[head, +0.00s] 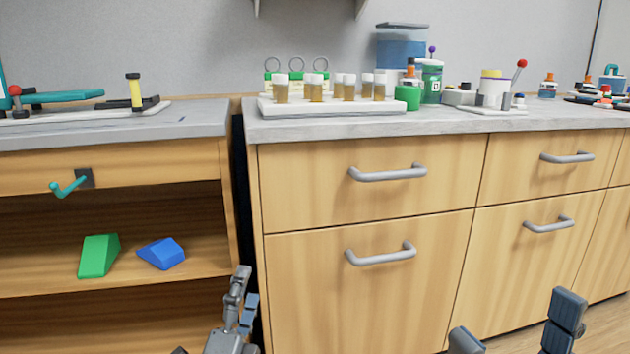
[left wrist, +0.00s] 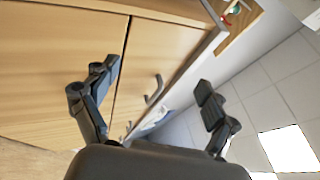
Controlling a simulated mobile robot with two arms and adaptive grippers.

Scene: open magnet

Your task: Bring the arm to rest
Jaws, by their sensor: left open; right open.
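My left gripper (head: 245,287) is low in the head view, in front of the gap between the two cabinets. It is seen nearly edge-on there. In the left wrist view my left gripper (left wrist: 157,85) has its two dark fingers spread wide, with nothing between them. Behind them are wooden cabinet fronts with a grey handle. My right gripper (head: 516,322) is at the bottom right of the head view, in front of the lower cabinet doors. Its fingers are far apart and hold nothing that I can see. The rest of it is cut off by the frame edge.
A grey countertop (head: 330,130) holds a white rack (head: 330,107) of capped vials and several bottles. The wooden cabinet below has grey handles (head: 387,173). At left, an open shelf holds a green wedge (head: 98,256) and a blue wedge (head: 162,253), under a teal hook (head: 68,186).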

